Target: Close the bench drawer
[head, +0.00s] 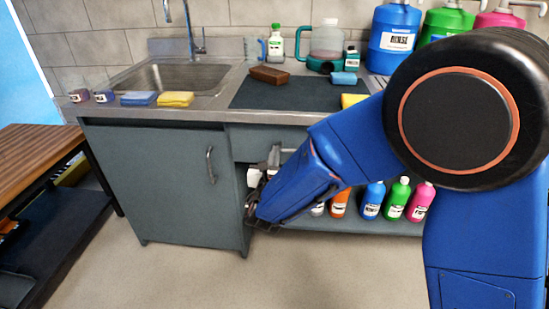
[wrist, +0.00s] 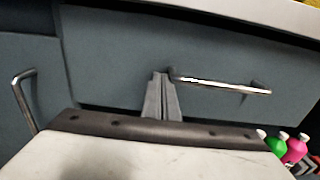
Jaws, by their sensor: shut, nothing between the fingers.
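The bench drawer (head: 247,143) is a grey-blue front under the worktop, right of the cabinet door. In the wrist view its front (wrist: 120,50) fills the upper middle, with a horizontal metal bar handle (wrist: 220,86). The front looks roughly level with the cabinet beside it; I cannot tell whether a small gap is behind it. My gripper (head: 275,151) is low in front of the drawer and partly hides it in the head view. In the wrist view its fingers (wrist: 160,75) are together and empty, at the handle's left end. I cannot tell whether they touch the front.
A cabinet door (head: 165,180) with a vertical handle is on the left. Several bottles (head: 397,197) stand on the lower shelf at right. A sink (head: 175,78), sponges and large jugs (head: 393,40) are on the worktop. The floor in front (head: 200,275) is clear.

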